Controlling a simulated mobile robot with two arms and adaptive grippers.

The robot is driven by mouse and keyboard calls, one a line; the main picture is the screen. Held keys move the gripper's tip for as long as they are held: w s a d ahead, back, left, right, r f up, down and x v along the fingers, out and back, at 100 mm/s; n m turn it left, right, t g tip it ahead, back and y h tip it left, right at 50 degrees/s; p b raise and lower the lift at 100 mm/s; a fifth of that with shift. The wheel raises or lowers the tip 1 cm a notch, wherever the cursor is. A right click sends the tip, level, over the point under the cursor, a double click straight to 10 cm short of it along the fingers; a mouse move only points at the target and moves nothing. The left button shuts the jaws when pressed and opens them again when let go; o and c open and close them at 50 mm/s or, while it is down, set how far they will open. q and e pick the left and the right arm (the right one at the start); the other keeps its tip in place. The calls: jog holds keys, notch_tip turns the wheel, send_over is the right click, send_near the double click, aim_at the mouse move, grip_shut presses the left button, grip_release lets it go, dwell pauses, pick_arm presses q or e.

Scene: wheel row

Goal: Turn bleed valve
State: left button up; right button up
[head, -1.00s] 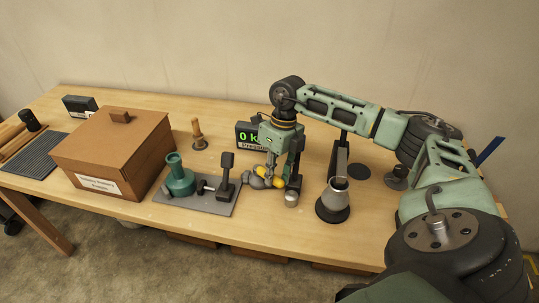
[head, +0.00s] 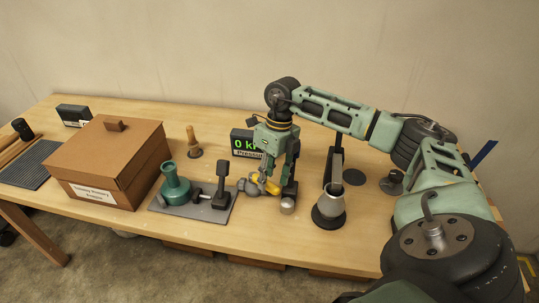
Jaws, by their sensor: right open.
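The green hydraulic jack body (head: 174,187) stands on a grey base plate (head: 190,210) at the table's middle. A dark upright lever (head: 221,183) and a grey fitting stand beside it. A yellow valve part (head: 268,184) shows to the right of the plate, at my right gripper (head: 272,188). The right gripper points down and is open, its fingers around or beside the yellow part; I cannot tell whether they touch it. A pressure display (head: 243,143) behind the gripper reads 0, its unit partly hidden. My left gripper is not in view.
A brown lidded box (head: 110,165) stands left of the jack. A wooden peg (head: 193,143) stands behind it. A ribbed dark mat (head: 28,167) lies far left. The table's front strip is clear.

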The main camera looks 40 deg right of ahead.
notch_tip(320, 180, up, 10)
jog(key=d, duration=0.2)
jog(key=shift+w+r, duration=0.15)
